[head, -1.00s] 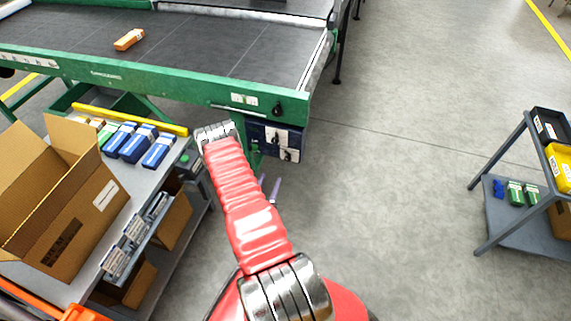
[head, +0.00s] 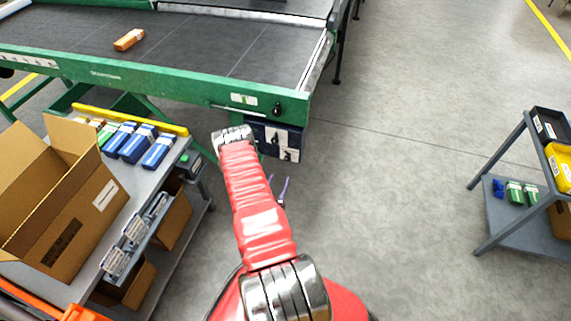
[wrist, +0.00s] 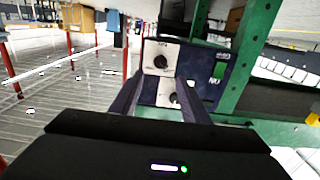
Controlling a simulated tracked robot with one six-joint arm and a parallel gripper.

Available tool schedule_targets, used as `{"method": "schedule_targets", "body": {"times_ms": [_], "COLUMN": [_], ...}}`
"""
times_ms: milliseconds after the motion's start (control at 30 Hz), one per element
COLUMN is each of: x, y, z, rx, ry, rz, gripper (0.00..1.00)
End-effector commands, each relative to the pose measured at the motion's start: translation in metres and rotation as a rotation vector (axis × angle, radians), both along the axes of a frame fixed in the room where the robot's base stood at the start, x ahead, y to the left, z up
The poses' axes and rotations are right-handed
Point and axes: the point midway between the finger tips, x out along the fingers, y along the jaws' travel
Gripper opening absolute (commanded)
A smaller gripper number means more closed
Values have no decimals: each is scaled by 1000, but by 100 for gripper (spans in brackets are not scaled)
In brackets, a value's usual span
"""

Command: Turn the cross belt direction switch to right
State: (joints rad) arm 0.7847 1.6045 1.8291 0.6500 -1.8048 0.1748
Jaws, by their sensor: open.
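A dark blue control box (head: 277,139) hangs below the right end of the green conveyor frame. In the wrist view the box (wrist: 205,66) carries two white plates, each with a black rotary knob: an upper knob (wrist: 160,62) and a lower knob (wrist: 176,98). The labels are too small to tell which is the cross belt direction switch. The upper knob's pointer setting is unclear. My gripper (wrist: 162,80) is open and empty, its fingers pointing at the box, with the lower knob partly behind the right finger. In the head view my gripper (head: 279,186) is low, in front of the box.
A green frame post (wrist: 255,45) stands right of the box. Another black knob (head: 277,108) is on the conveyor rail above. A bench (head: 172,158) with cartons and blue boxes stands at left. A cart (head: 500,235) stands at right. The floor between is clear.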

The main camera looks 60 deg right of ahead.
Motion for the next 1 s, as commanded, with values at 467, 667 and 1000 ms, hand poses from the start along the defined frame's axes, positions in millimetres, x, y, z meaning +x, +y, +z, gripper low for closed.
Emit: {"method": "schedule_targets", "body": {"times_ms": [467,667,1000], "x": [11,15,17], "y": [-74,-96,-102], "z": [1,1,1], "rx": [-4,-1,-1], "ry": [-3,-1,0], "rz": [-2,-1,1], "gripper": [42,42,42]}}
